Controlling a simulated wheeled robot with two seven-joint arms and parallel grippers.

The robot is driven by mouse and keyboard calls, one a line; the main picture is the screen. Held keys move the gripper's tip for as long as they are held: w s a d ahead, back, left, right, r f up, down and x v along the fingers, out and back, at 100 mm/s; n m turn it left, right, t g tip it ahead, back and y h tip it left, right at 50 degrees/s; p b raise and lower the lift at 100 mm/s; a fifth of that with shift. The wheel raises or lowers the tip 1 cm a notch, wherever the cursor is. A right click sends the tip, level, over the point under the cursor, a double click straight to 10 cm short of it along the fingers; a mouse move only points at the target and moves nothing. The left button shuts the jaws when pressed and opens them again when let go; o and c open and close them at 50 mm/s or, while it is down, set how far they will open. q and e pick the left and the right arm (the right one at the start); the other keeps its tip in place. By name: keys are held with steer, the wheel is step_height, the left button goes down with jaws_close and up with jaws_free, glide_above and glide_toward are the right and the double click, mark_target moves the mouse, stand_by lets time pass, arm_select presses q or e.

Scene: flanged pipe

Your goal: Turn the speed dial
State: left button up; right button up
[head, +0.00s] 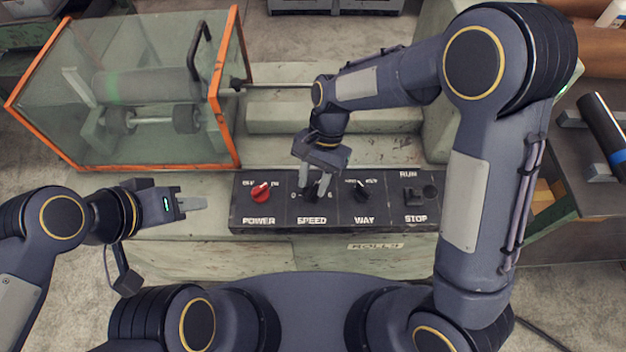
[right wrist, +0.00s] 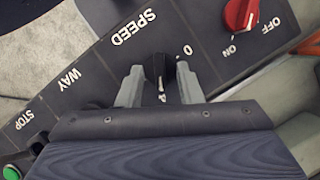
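The black speed dial (right wrist: 161,72) is on the dark control panel (head: 335,222), above the word SPEED. In the head view it is partly hidden by my right gripper (head: 315,190). The right fingers point down at the panel, one on each side of the dial. In the right wrist view the gripper (right wrist: 160,80) has its fingers apart with the dial between them; firm contact cannot be made out. The 0 mark shows beside one finger. My left gripper (head: 193,203) is left of the panel, away from the dial, seen side-on with nothing visible in it.
The red power knob (head: 261,191) is left of the dial and the black way knob (head: 363,190) is right of it. The stop switch box (head: 413,196) is further right. An orange-edged glass guard (head: 238,90) stands behind at the left, with a shaft running from it.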

steer(key=v, duration=0.7)
steer(key=shift+d+r, duration=0.1)
steer(key=shift+d, duration=0.05)
